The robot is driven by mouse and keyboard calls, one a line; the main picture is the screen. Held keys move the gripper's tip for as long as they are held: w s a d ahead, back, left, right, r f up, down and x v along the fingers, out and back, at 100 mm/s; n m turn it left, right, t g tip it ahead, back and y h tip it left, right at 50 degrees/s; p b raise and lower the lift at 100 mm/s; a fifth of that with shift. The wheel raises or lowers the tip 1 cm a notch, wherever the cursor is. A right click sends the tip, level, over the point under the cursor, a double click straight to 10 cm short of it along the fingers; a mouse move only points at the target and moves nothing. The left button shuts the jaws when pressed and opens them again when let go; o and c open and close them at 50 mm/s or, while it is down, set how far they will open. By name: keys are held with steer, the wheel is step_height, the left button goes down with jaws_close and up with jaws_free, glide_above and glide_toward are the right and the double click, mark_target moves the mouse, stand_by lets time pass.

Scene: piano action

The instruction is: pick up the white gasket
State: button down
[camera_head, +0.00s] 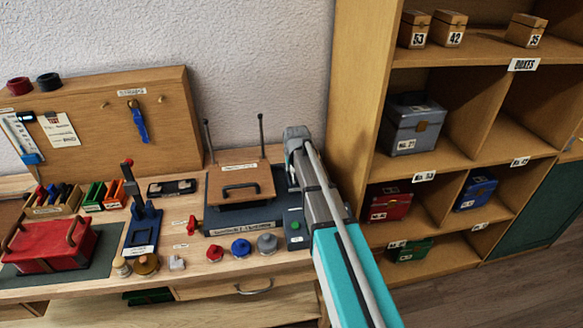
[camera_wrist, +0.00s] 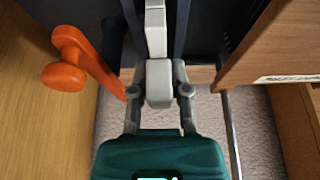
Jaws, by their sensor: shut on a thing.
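My gripper (camera_wrist: 158,100) has its two grey fingers closed in on a pale grey-white piece (camera_wrist: 158,84) in the wrist view. I cannot tell for sure whether this piece is the white gasket, and its shape is partly hidden. In the head view my arm reaches in from the bottom right, and its grey end (camera_head: 297,140) is at the right side of the dark device with the wooden lid (camera_head: 240,180). The fingers are hidden there. No ring-shaped white gasket shows clearly in either view.
An orange-red handle (camera_wrist: 75,65) is left of the gripper and a wooden panel (camera_wrist: 275,45) is close on its right. Red, blue and grey knobs (camera_head: 241,248) stand before the device. A red box (camera_head: 50,250) is far left. Shelves (camera_head: 365,110) rise on the right.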

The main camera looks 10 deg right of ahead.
steer(key=shift+r+p, duration=4.15)
steer(key=shift+r, duration=0.3)
steer(key=shift+s, duration=0.1)
